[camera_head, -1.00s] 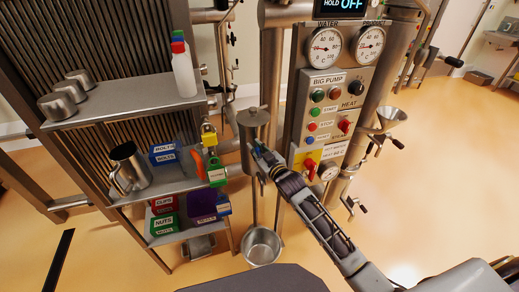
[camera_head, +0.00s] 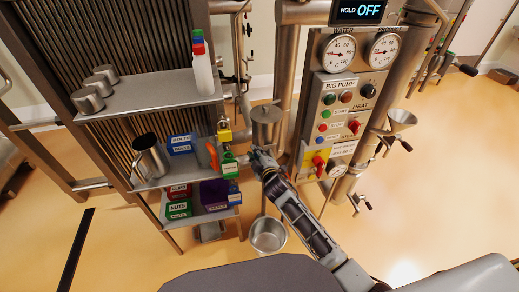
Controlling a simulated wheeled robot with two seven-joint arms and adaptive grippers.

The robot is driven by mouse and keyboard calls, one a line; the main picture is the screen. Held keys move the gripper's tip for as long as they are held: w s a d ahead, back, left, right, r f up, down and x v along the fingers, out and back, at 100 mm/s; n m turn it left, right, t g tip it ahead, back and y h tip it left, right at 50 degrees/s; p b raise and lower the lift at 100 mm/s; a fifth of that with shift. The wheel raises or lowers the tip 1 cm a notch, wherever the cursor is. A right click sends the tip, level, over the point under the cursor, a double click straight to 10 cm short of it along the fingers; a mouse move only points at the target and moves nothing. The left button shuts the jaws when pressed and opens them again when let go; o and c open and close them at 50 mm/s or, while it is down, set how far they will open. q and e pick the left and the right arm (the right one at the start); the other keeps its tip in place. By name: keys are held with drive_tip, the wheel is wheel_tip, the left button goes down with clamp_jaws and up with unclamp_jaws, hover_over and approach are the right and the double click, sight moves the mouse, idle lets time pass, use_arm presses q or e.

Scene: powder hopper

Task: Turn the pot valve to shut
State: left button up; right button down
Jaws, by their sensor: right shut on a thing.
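A small steel pot (camera_head: 266,117) with a lid hangs on the pipework left of the control panel. Its valve sits just under it and is mostly hidden by my right gripper. My right gripper (camera_head: 254,154) is just below and slightly left of the pot, its arm reaching up from the lower right. It is shut on the pot valve's handle, which is too small and covered to show its exact angle. My left gripper is not in view.
A steel bucket (camera_head: 268,234) stands below the pot. The control panel (camera_head: 336,120) is close to the right of my arm. Shelves (camera_head: 150,97) with cups, a bottle, bins and padlocks stand at left.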

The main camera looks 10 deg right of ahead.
drive_tip(key=f+n, duration=0.2)
drive_tip(key=f+n+h+b, duration=0.1)
drive_tip(key=n, duration=0.1)
drive_tip(key=a+f+n+h+b, duration=0.1)
drive_tip(key=f+n, duration=0.1)
drive_tip(key=shift+s+f, duration=0.2)
drive_tip(key=shift+f, duration=0.1)
drive_tip(key=c, duration=1.4)
unclamp_jaws()
drive_tip(key=shift+f, duration=0.1)
drive_tip(key=shift+o, duration=0.5)
drive_tip(key=shift+w, duration=0.15)
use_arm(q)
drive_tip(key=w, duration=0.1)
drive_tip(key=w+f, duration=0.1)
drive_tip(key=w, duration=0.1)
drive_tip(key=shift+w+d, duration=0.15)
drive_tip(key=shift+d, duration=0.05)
use_arm(e)
drive_tip(key=shift+r, duration=0.2)
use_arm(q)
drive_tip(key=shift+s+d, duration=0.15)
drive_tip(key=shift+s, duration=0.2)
use_arm(e)
drive_tip(key=v, duration=1.2)
drive_tip(key=shift+a, duration=0.15)
drive_tip(key=shift+r, duration=0.1)
